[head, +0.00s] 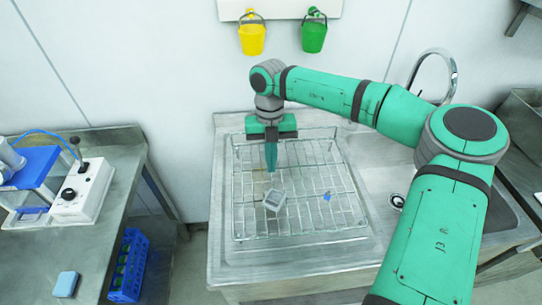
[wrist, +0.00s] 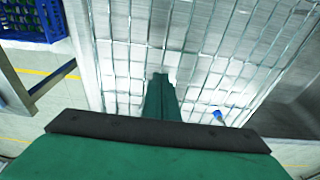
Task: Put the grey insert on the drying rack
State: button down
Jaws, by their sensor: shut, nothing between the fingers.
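The grey insert (head: 274,200), a small square block, rests on the wire drying rack (head: 335,222) in the head view, left of the rack's middle. My gripper (head: 271,168) is shut and empty, pointing down over the rack. In the head view its fingertips show just above the insert in the picture, apart from it. In the wrist view the shut fingers (wrist: 160,80) point at the rack wires (wrist: 195,45). I cannot make out the insert there; the fingers may hide it.
A small blue piece (head: 327,197) lies on the rack to the right. The sink with its tap (head: 447,62) is at the right. A bench with a white device (head: 84,190) stands left, a blue crate (head: 130,265) below. Yellow (head: 251,40) and green (head: 314,37) buckets hang behind.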

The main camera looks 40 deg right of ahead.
jog(key=shift+w+d, duration=0.35)
jog(key=shift+w, duration=0.2)
jog(key=shift+w+d, duration=0.35)
jog(key=shift+w, duration=0.2)
